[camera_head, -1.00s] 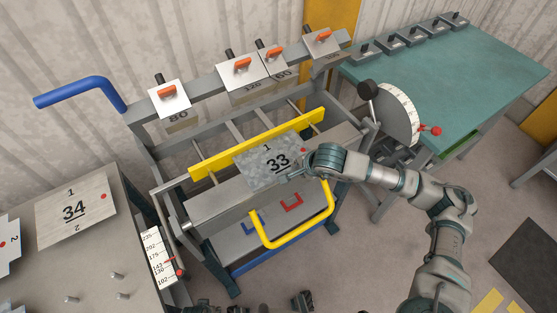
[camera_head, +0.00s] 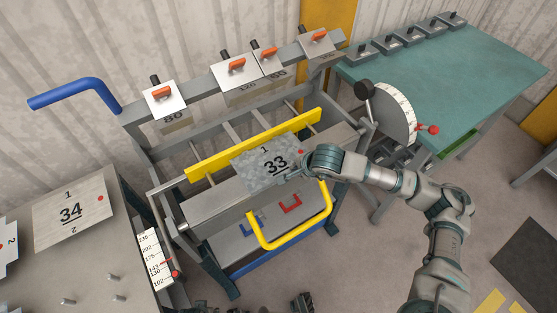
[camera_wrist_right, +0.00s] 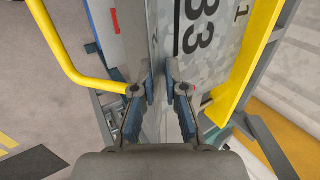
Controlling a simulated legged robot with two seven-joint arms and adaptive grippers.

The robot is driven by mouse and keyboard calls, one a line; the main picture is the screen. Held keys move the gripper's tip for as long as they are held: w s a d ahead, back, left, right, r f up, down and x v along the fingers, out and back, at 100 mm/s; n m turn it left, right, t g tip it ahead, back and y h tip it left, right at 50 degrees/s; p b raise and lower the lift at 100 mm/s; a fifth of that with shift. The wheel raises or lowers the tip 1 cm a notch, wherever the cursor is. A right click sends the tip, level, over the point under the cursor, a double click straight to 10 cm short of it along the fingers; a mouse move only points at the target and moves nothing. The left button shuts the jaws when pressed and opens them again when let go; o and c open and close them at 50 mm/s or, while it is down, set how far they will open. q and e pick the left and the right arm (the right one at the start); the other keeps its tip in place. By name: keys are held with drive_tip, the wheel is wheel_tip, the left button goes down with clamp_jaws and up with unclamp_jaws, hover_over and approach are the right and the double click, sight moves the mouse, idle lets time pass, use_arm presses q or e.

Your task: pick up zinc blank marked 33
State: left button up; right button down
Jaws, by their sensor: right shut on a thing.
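The grey mottled zinc blank marked 33 (camera_head: 262,166) lies over the bed of the bender, next to the yellow bar (camera_head: 235,152). A 1 and a red dot show on its far side. My right gripper (camera_head: 292,173) is at the blank's near right edge, shut on it. In the right wrist view the two fingers (camera_wrist_right: 161,88) close on the edge of the blank (camera_wrist_right: 213,52), whose 33 reads sideways. Whether the blank touches the bed under it cannot be told.
A yellow loop handle (camera_head: 290,243) stands out in front of the bender. Clamp blocks with orange levers (camera_head: 237,64) line the beam behind. Plate 34 (camera_head: 72,212) lies on the left table. A dial (camera_head: 396,113) and green table (camera_head: 440,68) stand right.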

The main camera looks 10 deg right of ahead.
drive_tip(key=shift+f, duration=0.35)
drive_tip(key=shift+r, duration=0.1)
drive_tip(key=shift+w+r+p, duration=0.2)
drive_tip(key=shift+r+p, duration=0.45)
drive_tip(key=shift+r, duration=0.5)
drive_tip(key=s+r, duration=0.1)
drive_tip(key=s, duration=0.6)
drive_tip(key=shift+a+r, duration=0.35)
